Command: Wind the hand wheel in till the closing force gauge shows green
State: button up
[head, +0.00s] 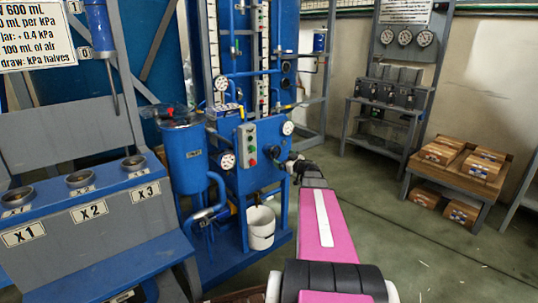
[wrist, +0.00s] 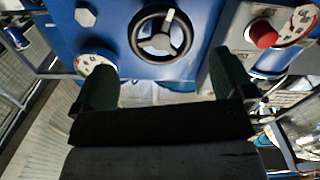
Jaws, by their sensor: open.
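The hand wheel (wrist: 160,35) is a black ring with a central hub and a light spoke or handle. It is mounted on a blue panel (wrist: 200,14) at the top of the wrist view. My gripper (wrist: 162,60) is open, its two dark green fingers spread wide at either side below the wheel, with nothing between them that I can see held.
A red push button (wrist: 263,33) sits on a grey box right of the wheel in the wrist view. A white bucket (head: 261,228) stands on the machine's base. The X-marked rack (head: 90,240) is at left, a wooden box table (head: 455,175) at right.

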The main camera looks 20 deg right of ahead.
aim_at(272, 152)
jog(key=x, duration=0.9)
jog(key=shift+w+a, duration=0.1)
jog(key=shift+w, duration=0.2)
jog(key=shift+c, duration=0.3)
jog(key=c, duration=0.6)
